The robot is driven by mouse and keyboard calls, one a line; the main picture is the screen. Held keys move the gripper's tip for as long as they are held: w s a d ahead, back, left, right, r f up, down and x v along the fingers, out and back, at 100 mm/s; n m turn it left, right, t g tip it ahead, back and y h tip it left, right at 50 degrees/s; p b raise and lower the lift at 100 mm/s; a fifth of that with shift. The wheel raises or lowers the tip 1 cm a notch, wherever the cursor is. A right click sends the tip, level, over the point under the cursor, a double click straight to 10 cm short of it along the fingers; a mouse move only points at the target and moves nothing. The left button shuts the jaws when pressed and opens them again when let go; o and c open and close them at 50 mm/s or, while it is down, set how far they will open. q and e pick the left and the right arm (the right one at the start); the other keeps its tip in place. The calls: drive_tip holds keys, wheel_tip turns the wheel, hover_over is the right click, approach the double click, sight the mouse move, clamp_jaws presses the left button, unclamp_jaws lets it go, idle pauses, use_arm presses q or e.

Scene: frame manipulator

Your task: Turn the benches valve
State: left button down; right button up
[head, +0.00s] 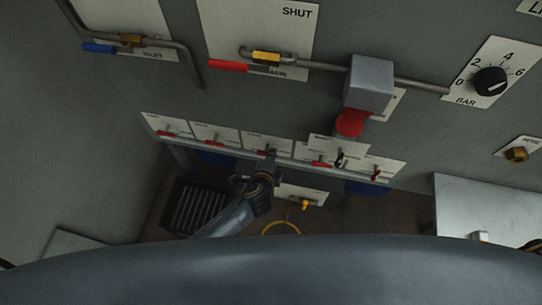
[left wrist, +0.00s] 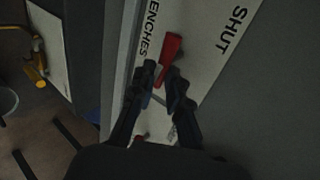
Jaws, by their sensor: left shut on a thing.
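The benches valve has a red lever handle (left wrist: 171,48). In the left wrist view it sits on a white plate (left wrist: 205,62) that reads SHUT and, partly hidden, "ENCHES". In the head view its plate (head: 281,146) is the third from the left in a low row, with the handle mostly behind my gripper. My left gripper (head: 268,158) reaches up to that plate. In the left wrist view its dark fingers (left wrist: 163,78) are around the lower part of the red lever, shut on it. The lever's upper end sticks out past the fingertips. My right gripper is not in view.
Other red-handled valves (head: 222,139) (head: 320,163) stand close on both sides along a pipe. A grey box with a red knob (head: 350,122) juts out above right. A yellow valve (head: 305,204) sits below. A dark grate (head: 195,207) lies on the floor at left.

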use_arm(q)
drive_tip(key=c, duration=1.3)
unclamp_jaws()
drive_tip(key=v, duration=1.2)
drive_tip(key=shift+f, duration=0.1)
